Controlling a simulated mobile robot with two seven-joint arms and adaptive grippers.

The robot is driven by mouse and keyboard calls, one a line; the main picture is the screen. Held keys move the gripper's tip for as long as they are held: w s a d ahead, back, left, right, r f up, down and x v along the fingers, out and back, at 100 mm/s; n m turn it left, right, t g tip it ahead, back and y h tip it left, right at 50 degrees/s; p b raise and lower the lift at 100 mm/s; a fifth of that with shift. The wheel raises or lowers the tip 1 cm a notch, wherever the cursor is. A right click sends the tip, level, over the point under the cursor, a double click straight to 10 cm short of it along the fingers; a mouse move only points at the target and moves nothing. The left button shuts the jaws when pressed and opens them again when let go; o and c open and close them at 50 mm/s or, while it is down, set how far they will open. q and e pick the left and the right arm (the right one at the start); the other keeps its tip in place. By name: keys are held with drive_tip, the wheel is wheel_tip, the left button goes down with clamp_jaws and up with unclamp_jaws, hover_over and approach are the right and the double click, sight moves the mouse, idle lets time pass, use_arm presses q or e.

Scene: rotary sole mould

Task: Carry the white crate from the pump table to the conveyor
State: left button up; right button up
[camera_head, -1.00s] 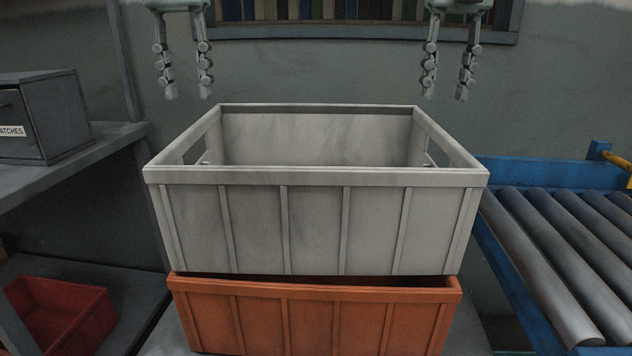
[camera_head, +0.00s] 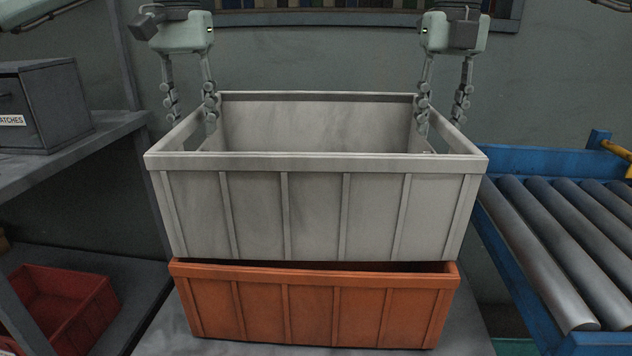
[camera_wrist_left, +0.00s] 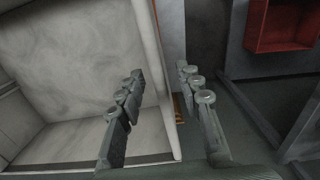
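The white crate (camera_head: 316,210) is empty and stands upright on top of an orange crate (camera_head: 312,308). My left gripper (camera_head: 192,118) is open and points down over the crate's left side wall, one finger inside and one outside. In the left wrist view my left gripper (camera_wrist_left: 160,90) has its fingers apart with the white crate's wall (camera_wrist_left: 168,75) between them. My right gripper (camera_head: 440,120) is open and points down at the right side wall, one finger inside and one outside. The pump table is partly hidden under the crates.
The blue roller conveyor (camera_head: 560,250) is at the right. A grey shelf (camera_head: 75,150) at the left bears a grey box (camera_head: 45,108). A red bin (camera_head: 62,308) sits lower left and also shows in the left wrist view (camera_wrist_left: 283,25). A wall stands behind.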

use_arm(q)
drive_tip(key=shift+f, duration=0.1)
drive_tip(key=shift+c, duration=0.6)
use_arm(e)
drive_tip(key=shift+c, duration=0.6)
use_arm(q)
clamp_jaws()
use_arm(e)
clamp_jaws()
